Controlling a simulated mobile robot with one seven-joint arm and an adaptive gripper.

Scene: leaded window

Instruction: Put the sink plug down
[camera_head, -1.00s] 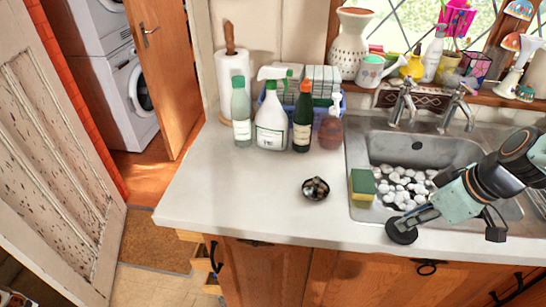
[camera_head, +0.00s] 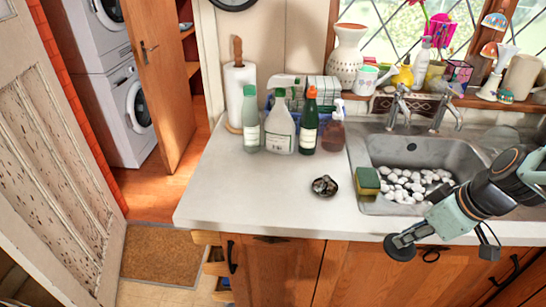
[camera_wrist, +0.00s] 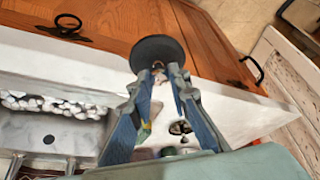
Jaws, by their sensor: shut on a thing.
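The black round sink plug (camera_head: 400,248) is at the tips of my gripper (camera_head: 412,237), in front of the counter's front edge. In the wrist view the plug (camera_wrist: 157,52) shows as a dark disc with a small metal fitting, and the fingertips of my gripper (camera_wrist: 159,78) are closed at that fitting. The plug is held up in the air, apart from the counter as far as I can tell. The steel sink (camera_head: 430,152) lies behind it, with several white pebble-like pieces (camera_head: 400,185) in its basin.
A green and yellow sponge (camera_head: 367,181) sits on the sink's left rim. Several bottles (camera_head: 281,128) stand at the back. The counter's front left is clear.

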